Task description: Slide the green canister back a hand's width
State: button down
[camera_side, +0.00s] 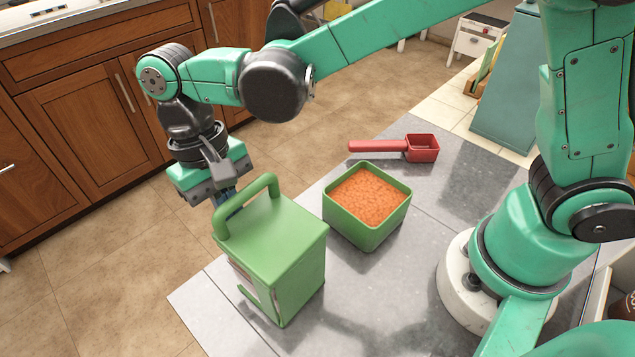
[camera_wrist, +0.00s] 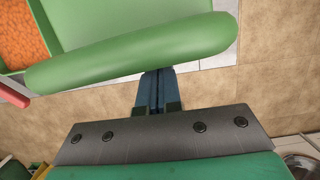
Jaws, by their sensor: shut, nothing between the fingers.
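The green canister (camera_side: 290,245) is a boxy block standing upright near the counter's left edge, with a raised green handle (camera_side: 245,205) on top. In the wrist view the handle (camera_wrist: 130,52) crosses the upper part, with the canister's top (camera_wrist: 125,12) beyond it. My gripper (camera_side: 228,208) points down at the canister's far left side, beside the handle. Its dark blue fingers are together and empty in the wrist view (camera_wrist: 158,80). Their tips are partly hidden by the handle, so I cannot tell if they touch the canister.
A green square tub (camera_side: 366,228) of orange grains stands just right of the canister. A red scoop (camera_side: 420,148) lies behind the tub. The grey counter (camera_side: 375,305) is clear in front. Its left edge drops to the tiled floor (camera_side: 110,265), close to the canister.

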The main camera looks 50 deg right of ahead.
aim_at(260, 231)
jog(key=s, duration=1)
jog(key=shift+s, duration=0.2)
jog(key=w, duration=0.4)
jog(key=shift+w, duration=0.25)
jog(key=v, duration=0.9)
jog(key=shift+s+d+r, duration=0.1)
jog(key=shift+r, duration=0.35)
jog(key=w+d+f+t, duration=0.1)
jog(key=d+f+t, duration=0.1)
jog(key=d+t, duration=0.3)
jog(key=w+d+f+t, duration=0.1)
jog(key=d+t, duration=0.4)
jog(key=d, duration=0.9)
jog(key=shift+w+d+f, duration=0.15)
jog(key=shift+d+f, duration=0.1)
jog(key=shift+f, duration=0.4)
